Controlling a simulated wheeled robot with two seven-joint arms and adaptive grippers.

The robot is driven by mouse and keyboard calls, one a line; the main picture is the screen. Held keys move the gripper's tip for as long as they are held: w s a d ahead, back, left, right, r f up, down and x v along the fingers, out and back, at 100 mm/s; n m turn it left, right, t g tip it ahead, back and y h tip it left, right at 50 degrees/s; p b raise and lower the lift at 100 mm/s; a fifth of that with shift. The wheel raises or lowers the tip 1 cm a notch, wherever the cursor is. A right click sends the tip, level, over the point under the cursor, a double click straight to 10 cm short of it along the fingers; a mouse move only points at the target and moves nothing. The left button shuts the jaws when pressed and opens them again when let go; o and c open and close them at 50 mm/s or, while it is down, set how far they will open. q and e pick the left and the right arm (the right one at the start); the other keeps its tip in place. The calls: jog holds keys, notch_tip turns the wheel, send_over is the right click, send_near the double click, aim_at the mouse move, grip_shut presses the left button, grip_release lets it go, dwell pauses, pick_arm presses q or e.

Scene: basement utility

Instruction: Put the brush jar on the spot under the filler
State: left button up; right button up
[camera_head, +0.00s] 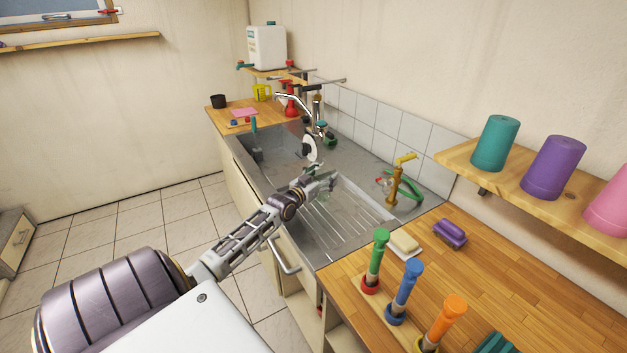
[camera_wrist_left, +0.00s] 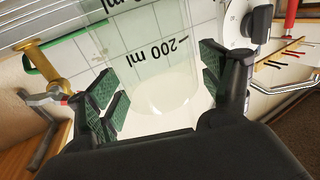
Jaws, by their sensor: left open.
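A clear jar (camera_wrist_left: 165,55) with black "200 ml" marks fills the middle of the left wrist view; its rounded end lies between my fingers. My left gripper (camera_head: 325,181) is over the sink's drainboard (camera_head: 345,213) in the head view. In the left wrist view my left gripper (camera_wrist_left: 165,88) is open, with green pads on either side of the jar and a visible gap. The jar is hard to make out in the head view. A brass tap (camera_head: 397,183) with a green hose stands right of the drainboard. I cannot tell which fitting is the filler. My right gripper is not in view.
A white canister (camera_head: 267,47) with a teal tap sits on a small shelf at the back. Green (camera_head: 376,257), blue (camera_head: 405,290) and orange (camera_head: 444,322) handled brushes stand on the front counter. Purple and teal cups line the right shelf (camera_head: 468,159).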

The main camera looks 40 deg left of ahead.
pick_arm(q)
jog(key=shift+s, duration=0.1)
jog(key=s+d, duration=0.1)
jog(key=s, duration=1)
jog(key=shift+s+d, duration=0.15)
jog(key=shift+s, duration=0.25)
dwell(0.4)
